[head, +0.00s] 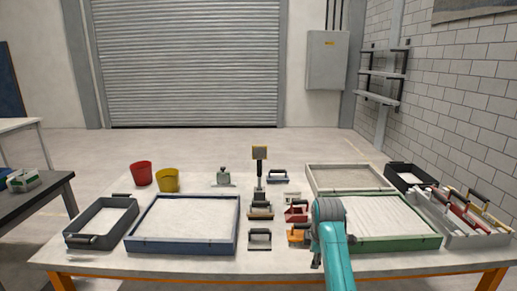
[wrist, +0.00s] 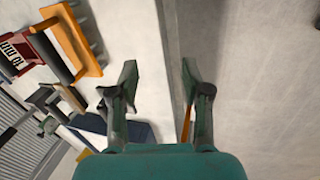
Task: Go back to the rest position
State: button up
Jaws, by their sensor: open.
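My gripper (wrist: 160,78) is open and empty in the wrist view, its two fingers apart above the front edge of the table. In the head view my teal arm reaches over the table's front side, in front of the green-framed sand tray (head: 398,244), and hides part of it. A blue-framed sand tray (head: 182,247) lies left of the middle, and a wooden-framed one (head: 350,167) lies at the back right. An orange tool (head: 298,237) lies just left of my arm; it also shows in the wrist view (wrist: 75,42).
The table (head: 180,264) also holds a red bucket (head: 141,174), a yellow bucket (head: 167,181), a dark grey tray (head: 121,217), a grey tool tray (head: 482,240) and several hand tools in the middle. A dark side table (head: 32,211) stands at the left. The table's front strip is mostly clear.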

jog(key=s+f+m+t, duration=0.2)
jog(key=s+f+m, duration=0.1)
jog(key=s+f, duration=0.75)
jog(key=s+f+m+t, duration=0.25)
jog(key=s+f, duration=0.55)
jog(key=f, duration=0.6)
jog(key=s+f+m+t, duration=0.1)
jog(key=s+f+m, duration=0.15)
jog(key=s, duration=0.85)
jog(key=s+r+m+t, duration=0.1)
jog(key=s+r+m, duration=0.15)
jog(key=s, duration=0.75)
jog(key=s+r+m+t, duration=0.2)
jog(key=s+r, duration=0.1)
jog(key=s, duration=0.6)
jog(key=s+r+m+t, duration=0.3)
jog(key=s+r+m, duration=0.1)
jog(key=s+r, duration=1)
notch_tip(320, 180, up, 4)
jog(key=shift+s+d+r, duration=0.1)
jog(key=shift+s+d, duration=0.1)
jog(key=shift+s, duration=0.1)
